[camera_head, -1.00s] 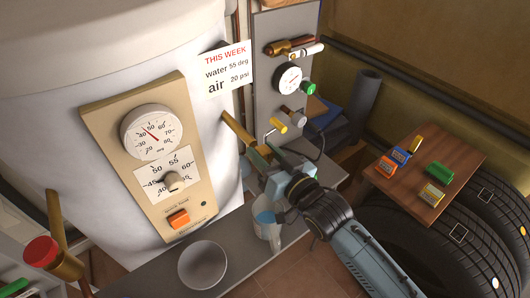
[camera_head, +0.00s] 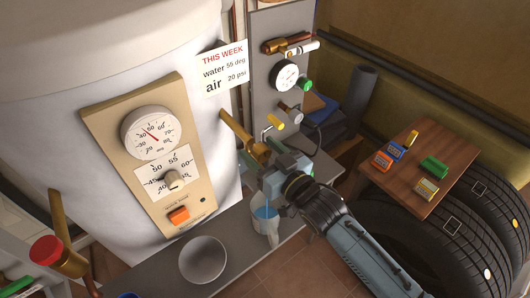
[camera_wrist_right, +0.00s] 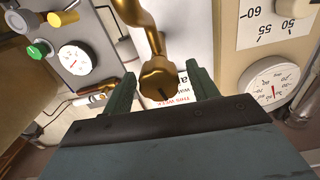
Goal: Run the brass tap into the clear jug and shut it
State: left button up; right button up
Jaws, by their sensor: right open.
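The brass tap (camera_head: 241,130) sticks out from the white boiler tank, with its outer end close to my right gripper (camera_head: 266,160). In the right wrist view, its brass knob (camera_wrist_right: 159,80) lies between the two green fingers of that gripper (camera_wrist_right: 162,90), which are open, with a gap on each side of the knob. The clear jug (camera_head: 271,228) stands on the grey shelf below the gripper, with light blue showing inside it. My left gripper is out of view.
A grey bowl (camera_head: 203,259) stands on the grey shelf (camera_head: 165,265) left of the jug. The beige control panel (camera_head: 160,150) has a dial and an orange switch. A red-capped brass pipe (camera_head: 47,250) stands at left. A wooden table (camera_head: 410,190) holds small boxes at right.

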jog(key=v, duration=1.3)
jog(key=shift+s+b, duration=0.2)
jog(key=shift+b, duration=0.15)
jog(key=shift+d, duration=0.15)
jog(key=s+d+f+m+g+h+b, duration=0.1)
jog(key=d+f+g+h, duration=0.2)
jog(key=f, duration=0.9)
jog(key=s+d+f+m+h+b, duration=0.15)
jog(key=d+f, duration=0.35)
jog(key=f, duration=0.7)
jog(key=s+d+f+g+h+b, duration=0.1)
jog(key=d+f+g+h, duration=0.2)
jog(key=f, duration=0.8)
jog(key=s+d+f+m+g+h, duration=0.1)
jog(key=s+d+f+g+h, duration=0.3)
jog(key=s+f, duration=0.95)
jog(key=s+f+g+b, duration=0.1)
jog(key=s+f, duration=0.3)
jog(key=s, duration=0.4)
jog(key=s+d+f+g+b, duration=0.1)
jog(key=s+f, duration=0.3)
jog(key=s, duration=0.4)
jog(key=shift+s+d+m+g+y, duration=0.2)
jog(key=shift+d+m+g+y, duration=0.2)
jog(key=shift+g, duration=0.4)
jog(key=shift+a+f, duration=0.1)
